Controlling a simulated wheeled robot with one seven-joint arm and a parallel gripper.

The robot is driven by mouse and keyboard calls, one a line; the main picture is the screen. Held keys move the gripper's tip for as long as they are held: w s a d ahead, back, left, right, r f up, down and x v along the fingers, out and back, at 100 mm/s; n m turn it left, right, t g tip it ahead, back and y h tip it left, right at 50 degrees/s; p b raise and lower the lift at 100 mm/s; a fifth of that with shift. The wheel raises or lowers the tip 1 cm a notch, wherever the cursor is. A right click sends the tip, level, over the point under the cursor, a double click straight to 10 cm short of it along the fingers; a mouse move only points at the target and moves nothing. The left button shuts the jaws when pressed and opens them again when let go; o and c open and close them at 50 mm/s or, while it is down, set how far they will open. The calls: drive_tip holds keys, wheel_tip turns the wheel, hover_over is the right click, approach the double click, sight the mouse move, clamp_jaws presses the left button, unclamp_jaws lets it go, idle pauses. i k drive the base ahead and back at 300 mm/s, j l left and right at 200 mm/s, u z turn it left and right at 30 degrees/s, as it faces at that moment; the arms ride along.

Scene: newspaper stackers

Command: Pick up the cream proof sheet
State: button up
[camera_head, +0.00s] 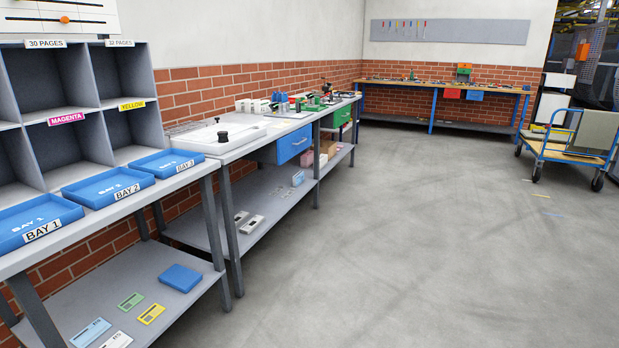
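I cannot make out a sheet that is clearly cream. On the lower shelf (170,310) at the near left lie a light blue card (90,332), a white card (117,340), a green card (131,301) and a yellow card (151,314). A flat blue block or tray (180,278) lies behind them. Small white items (252,224) lie on the lower shelf of the adjoining bench, too small to read. My gripper is not in view.
Blue trays marked Bay 1 (12,243), Bay 2 (75,192) and Bay 3 (150,165) sit before grey pigeonholes (65,160). A long bench (232,152) runs along the brick wall. A blue trolley (567,152) stands far right. The floor (400,250) is largely clear.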

sight(286, 123)
drive_tip(key=i+j, duration=0.1)
drive_tip(key=i, duration=5.55)
drive_tip(key=l, duration=0.1)
